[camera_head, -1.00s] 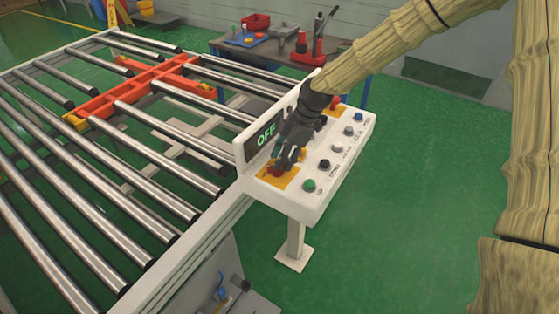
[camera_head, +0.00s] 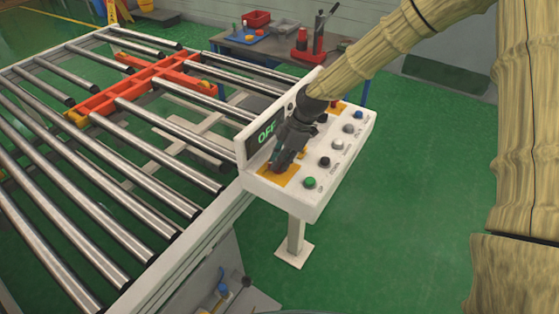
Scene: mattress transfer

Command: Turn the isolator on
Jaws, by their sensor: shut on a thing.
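A green button (camera_head: 309,183), a black button (camera_head: 325,161) and several other buttons sit to the right of my gripper. The roller conveyor (camera_head: 110,225) with an orange frame (camera_head: 135,85) lies left. A workbench (camera_head: 270,52) stands behind. Green floor is open at right.

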